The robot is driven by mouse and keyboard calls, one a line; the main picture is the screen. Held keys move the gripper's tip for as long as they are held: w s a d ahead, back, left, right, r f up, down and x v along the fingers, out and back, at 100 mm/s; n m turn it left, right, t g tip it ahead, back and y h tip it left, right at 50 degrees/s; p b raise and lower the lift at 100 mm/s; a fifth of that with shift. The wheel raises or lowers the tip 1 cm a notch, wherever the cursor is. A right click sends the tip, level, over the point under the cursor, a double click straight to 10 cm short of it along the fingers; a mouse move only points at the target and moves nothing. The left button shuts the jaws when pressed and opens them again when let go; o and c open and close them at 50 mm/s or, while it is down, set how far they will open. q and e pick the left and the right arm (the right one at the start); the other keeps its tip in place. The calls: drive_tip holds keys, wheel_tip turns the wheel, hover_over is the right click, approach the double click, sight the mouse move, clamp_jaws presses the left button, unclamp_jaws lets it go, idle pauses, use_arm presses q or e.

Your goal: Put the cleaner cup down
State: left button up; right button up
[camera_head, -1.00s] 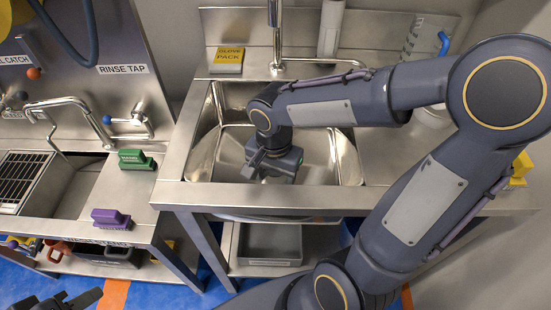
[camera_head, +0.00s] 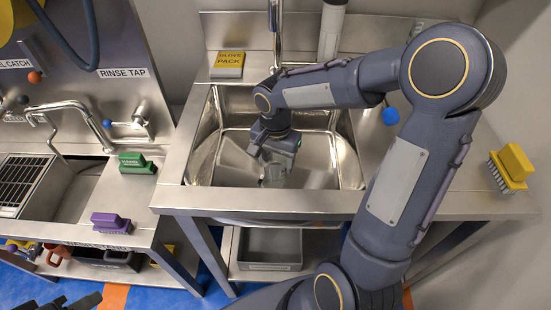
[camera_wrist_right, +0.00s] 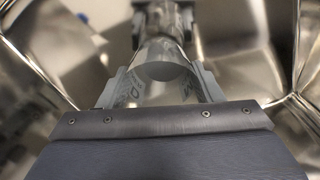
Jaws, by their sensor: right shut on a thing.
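The cleaner cup (camera_head: 273,176) looks clear or pale grey and hangs under my right gripper (camera_head: 268,158), inside the sink basin in the head view. In the right wrist view the cup (camera_wrist_right: 163,72) sits between the two grey fingers of my right gripper (camera_wrist_right: 165,90), which is shut on it. Blurred lettering shows near the fingers. I cannot tell whether the cup's base touches the basin floor. A dark piece of my left gripper (camera_head: 85,301) shows at the bottom left edge, too little to tell its state.
The steel sink basin (camera_head: 205,150) surrounds the right gripper, with its tap (camera_head: 276,35) behind. A yellow glove pack (camera_head: 228,64) lies on the back left ledge. A yellow brush (camera_head: 511,166) is on the right counter.

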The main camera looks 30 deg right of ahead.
drive_tip(key=shift+f, duration=0.1)
drive_tip(key=shift+f, duration=0.15)
drive_tip(key=o, duration=1)
drive_tip(key=shift+o, duration=0.2)
drive_tip(key=shift+r, duration=0.25)
wheel_tip(320, 180, up, 8)
drive_tip(key=p, duration=0.1)
drive_tip(key=shift+f, duration=0.2)
drive_tip(key=shift+s+d, duration=0.1)
